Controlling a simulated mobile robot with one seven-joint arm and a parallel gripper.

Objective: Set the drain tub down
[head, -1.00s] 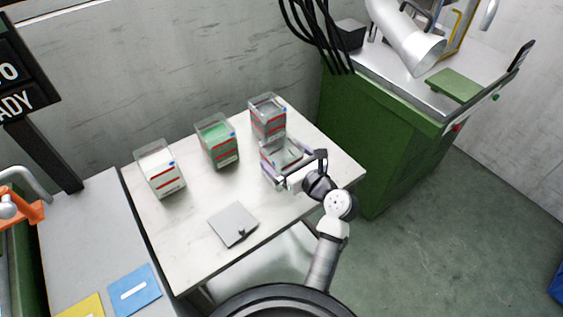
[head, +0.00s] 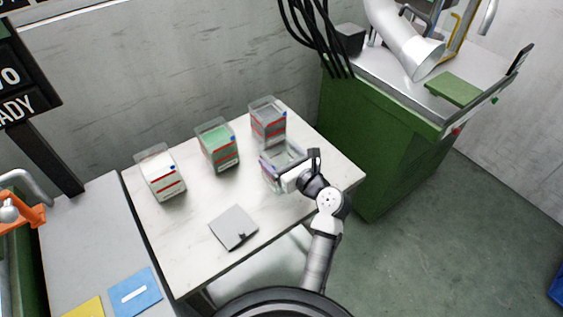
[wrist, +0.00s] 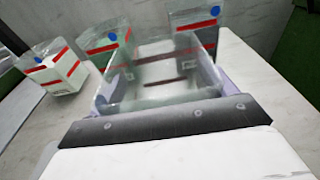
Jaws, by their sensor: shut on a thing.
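The drain tub, a clear box with red stripes (head: 283,153), is at the right part of the white table, in front of the grey-filled tub. My gripper (head: 283,173) is shut on it, coming from the front right with a finger along each side. In the wrist view the clear tub (wrist: 160,75) sits between the lavender fingers (wrist: 160,88), and it looks empty and roughly level. It is at or just above the tabletop; I cannot tell whether its base touches. My gripper hides part of its near side.
Tubs of white (head: 162,176), green (head: 218,148) and grey (head: 268,122) material stand along the table's back. A flat grey plate (head: 234,227) lies near the front edge. The white table (head: 195,240) is clear around it. A green cabinet (head: 385,140) stands to the right.

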